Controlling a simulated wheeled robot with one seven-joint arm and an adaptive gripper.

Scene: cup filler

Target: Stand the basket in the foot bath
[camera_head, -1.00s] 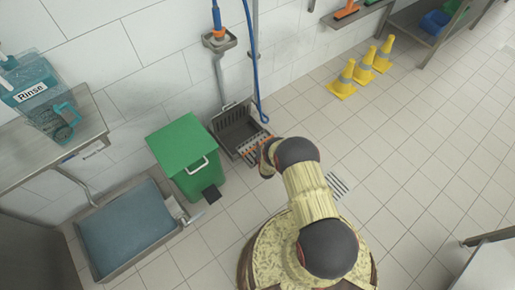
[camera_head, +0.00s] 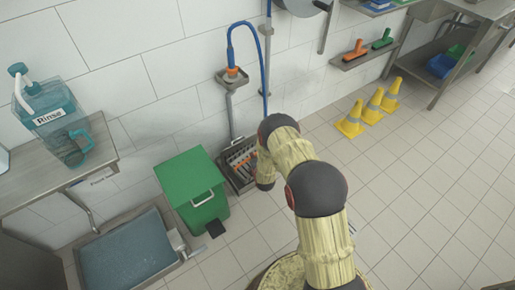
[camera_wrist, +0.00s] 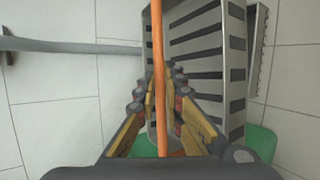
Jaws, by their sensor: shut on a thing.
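The basket shows in the wrist view as grey slotted walls (camera_wrist: 205,70) with an upright orange bar, apparently its handle (camera_wrist: 158,60). My gripper (camera_wrist: 163,92) is shut on this bar. In the head view the basket (camera_head: 240,160) shows as a striped, slotted shape at the foot of the wall, right of the green bin, partly behind my arm. My gripper is hidden there. I cannot tell whether the basket touches the floor. The foot bath (camera_head: 130,252), a shallow metal tray with blue liquid, lies at the lower left, beyond the bin.
The green bin (camera_head: 190,180) stands between the basket and the foot bath. A metal counter (camera_head: 100,160) with a Rinse jug (camera_head: 55,115) is above the bath. A blue hose (camera_head: 266,70) hangs at the wall. Yellow cones (camera_head: 372,105) stand right; the right floor is clear.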

